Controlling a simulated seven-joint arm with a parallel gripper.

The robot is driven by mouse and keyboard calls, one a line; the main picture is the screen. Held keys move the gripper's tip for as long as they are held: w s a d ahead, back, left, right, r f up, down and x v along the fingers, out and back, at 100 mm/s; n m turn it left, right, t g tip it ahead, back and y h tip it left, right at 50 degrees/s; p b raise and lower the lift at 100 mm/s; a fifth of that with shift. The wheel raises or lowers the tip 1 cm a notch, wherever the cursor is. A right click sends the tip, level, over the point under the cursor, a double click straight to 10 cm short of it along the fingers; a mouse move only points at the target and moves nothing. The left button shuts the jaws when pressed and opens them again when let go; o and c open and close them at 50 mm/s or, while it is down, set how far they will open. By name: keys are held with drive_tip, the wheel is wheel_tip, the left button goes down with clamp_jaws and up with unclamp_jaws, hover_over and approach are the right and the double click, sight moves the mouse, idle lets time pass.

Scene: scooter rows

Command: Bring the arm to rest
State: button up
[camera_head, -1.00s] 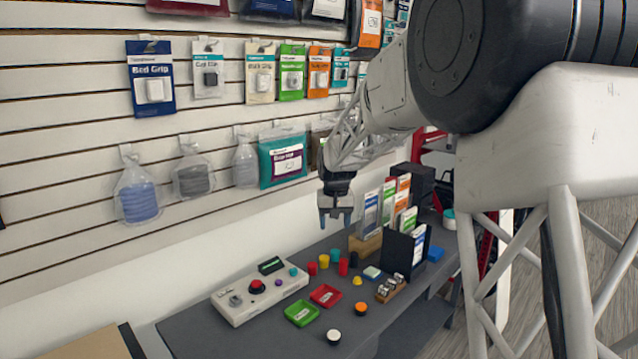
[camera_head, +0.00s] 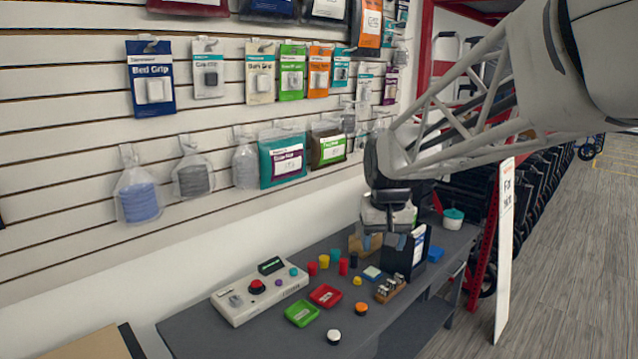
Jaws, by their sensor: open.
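My gripper (camera_head: 384,241) hangs pointing down over the back right part of the dark grey table (camera_head: 240,335). Its two fingers are apart and I see nothing held between them. It is in front of the black card holder (camera_head: 404,258) and the wooden block (camera_head: 362,244), and hides part of them. I cannot tell whether it touches the holder. My arm reaches in from the upper right.
A white control box (camera_head: 262,292) with a red button stands on the table. Green (camera_head: 302,313) and red (camera_head: 326,295) trays lie beside it, near several small coloured cylinders. Packaged goods hang on the slatted wall. A white sign (camera_head: 505,245) stands at right.

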drive_tip(key=s+d+f, duration=0.2)
drive_tip(key=s, duration=1.2)
drive_tip(key=s+d+f, duration=0.3)
drive_tip(key=s, duration=1.1)
drive_tip(key=shift+s+d+m+t, duration=0.15)
drive_tip(key=shift+m+t, duration=0.25)
idle(0.3)
